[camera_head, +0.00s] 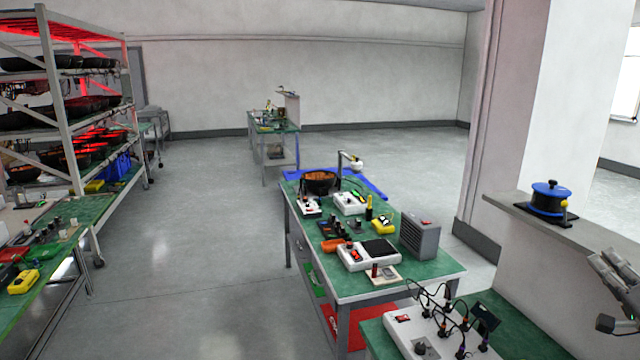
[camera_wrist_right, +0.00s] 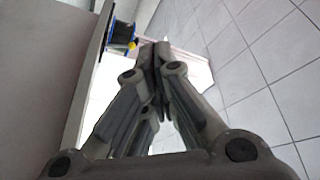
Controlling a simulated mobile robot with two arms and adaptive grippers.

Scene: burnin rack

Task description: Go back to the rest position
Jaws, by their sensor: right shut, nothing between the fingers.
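My right gripper shows at the right edge of the head view (camera_head: 612,290), partly cut off by the frame. In the right wrist view its fingers (camera_wrist_right: 155,55) meet at the tips, shut with nothing between them. It is in the air, below and to the right of the ledge in the head view. My left gripper is not in view.
A blue spool (camera_head: 548,198) stands on the wall ledge (camera_head: 520,207). A green-topped bench (camera_head: 330,225) holds tools and devices. A white board (camera_head: 430,325) with plugs and cables lies near my right gripper. A rack (camera_head: 75,110) stands left. The middle floor is clear.

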